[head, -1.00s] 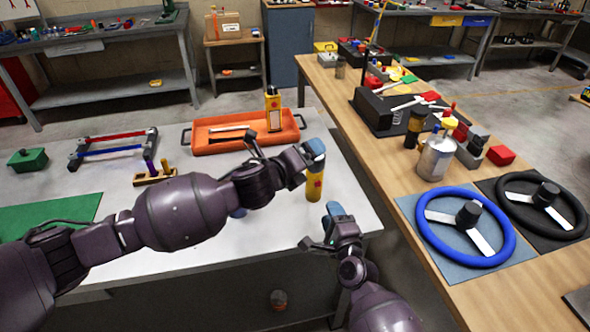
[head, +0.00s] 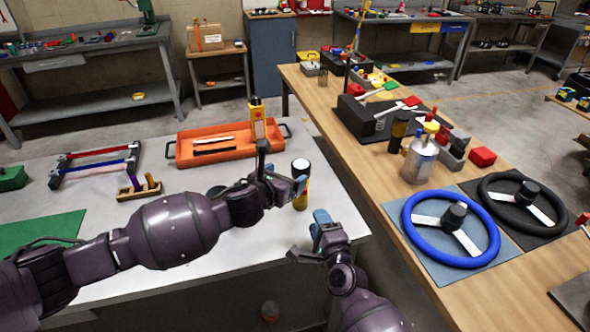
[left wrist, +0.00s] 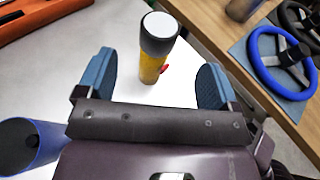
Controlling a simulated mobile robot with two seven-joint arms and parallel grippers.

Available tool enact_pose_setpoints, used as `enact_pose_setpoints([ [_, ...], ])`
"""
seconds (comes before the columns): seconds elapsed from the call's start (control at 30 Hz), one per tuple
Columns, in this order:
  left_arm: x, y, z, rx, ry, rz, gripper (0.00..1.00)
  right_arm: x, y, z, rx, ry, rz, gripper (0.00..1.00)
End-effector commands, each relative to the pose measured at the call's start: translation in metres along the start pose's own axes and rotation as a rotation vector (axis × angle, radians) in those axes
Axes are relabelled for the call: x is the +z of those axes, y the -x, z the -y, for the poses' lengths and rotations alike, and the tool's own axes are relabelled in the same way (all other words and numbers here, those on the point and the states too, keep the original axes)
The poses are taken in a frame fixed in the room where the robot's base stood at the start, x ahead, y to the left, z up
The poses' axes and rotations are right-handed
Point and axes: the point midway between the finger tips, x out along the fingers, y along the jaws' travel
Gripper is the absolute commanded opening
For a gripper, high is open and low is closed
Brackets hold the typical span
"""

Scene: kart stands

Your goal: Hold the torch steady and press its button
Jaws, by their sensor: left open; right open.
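The torch (head: 301,170) is yellow with a black head and pale lens on top. It stands upright on the white table. In the left wrist view the torch (left wrist: 153,66) rises between and beyond the two blue fingers, and a red button (left wrist: 164,69) shows on its right side. My left gripper (head: 285,188) is open beside the torch, partly covering its lower body in the head view; it also shows in the left wrist view (left wrist: 155,80). My right gripper (head: 322,232) is open and empty, nearer the front edge, apart from the torch.
An orange tray (head: 180,155) with a yellow bottle (head: 257,122) lies behind. A blue cylinder (left wrist: 30,148) stands left of my left gripper. A wooden bench (head: 370,185) on the right bears a blue steering wheel (head: 410,238) and a silver can (head: 420,160).

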Motion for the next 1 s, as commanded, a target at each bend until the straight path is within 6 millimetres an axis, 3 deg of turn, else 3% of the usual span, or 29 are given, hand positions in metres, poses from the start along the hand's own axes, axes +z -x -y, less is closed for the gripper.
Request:
enact_pose_setpoints([
  [0.6, 0.000, -0.076, 0.001, 0.000, 0.003, 0.000, 0.86, 0.000, 0.000, 0.000, 0.000, 0.000, 0.000, 0.43],
  [1.0, 0.000, -0.091, 0.000, 0.000, 0.002, -0.001, 0.86, 0.000, 0.000, 0.000, 0.000, 0.000, 0.000, 0.43],
])
